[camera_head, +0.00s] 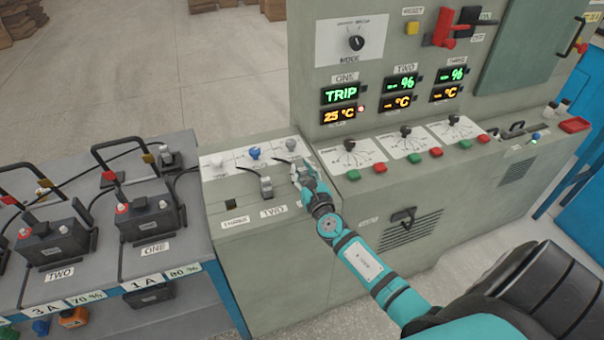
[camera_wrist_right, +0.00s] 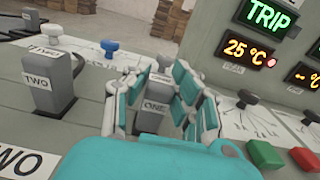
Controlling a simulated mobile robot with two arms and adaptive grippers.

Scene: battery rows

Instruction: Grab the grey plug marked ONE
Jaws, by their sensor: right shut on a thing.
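The grey plug marked ONE (camera_wrist_right: 155,108) stands upright on the console top in the right wrist view, between the fingers of my right gripper (camera_wrist_right: 158,100). My right gripper is shut on this plug. In the head view the right gripper (camera_head: 301,176) reaches the console's left section from the right and mostly hides the plug. A similar grey plug marked TWO (camera_wrist_right: 48,85) stands to its left; it also shows in the head view (camera_head: 266,187). My left gripper is in neither view.
The grey console (camera_head: 330,235) carries knobs, red and green buttons and a display reading TRIP and 25 °C (camera_head: 340,97). At left, a bench (camera_head: 205,248) holds batteries marked ONE (camera_head: 151,217) and TWO (camera_head: 58,240), with cables. Open floor lies behind the bench.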

